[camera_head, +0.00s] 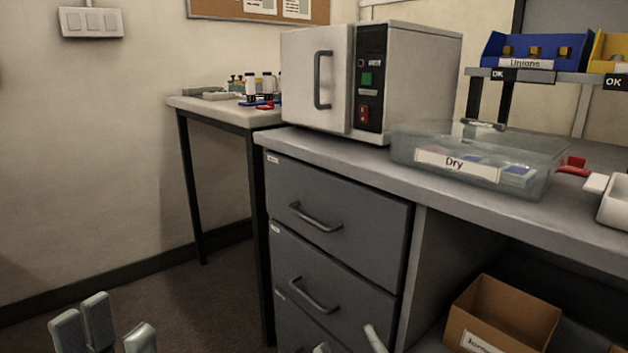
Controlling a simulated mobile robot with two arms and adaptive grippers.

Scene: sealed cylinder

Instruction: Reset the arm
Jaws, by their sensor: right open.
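My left gripper (112,330) is at the bottom left edge of the head view. Its grey fingertips stand apart with nothing visible between them, over the dark floor. My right gripper (348,345) shows only as fingertips at the bottom edge, in front of the drawer unit. Its fingertips are apart, and I see nothing held between them. The rest of both grippers and both arms is out of the picture.
A grey bench (370,157) with drawers (335,210) carries a white oven (315,80) with its door shut and a clear box labelled "Dry" (455,163). A cardboard box (515,312) sits low at right. A small side table (205,104) holds bottles. Floor at left is clear.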

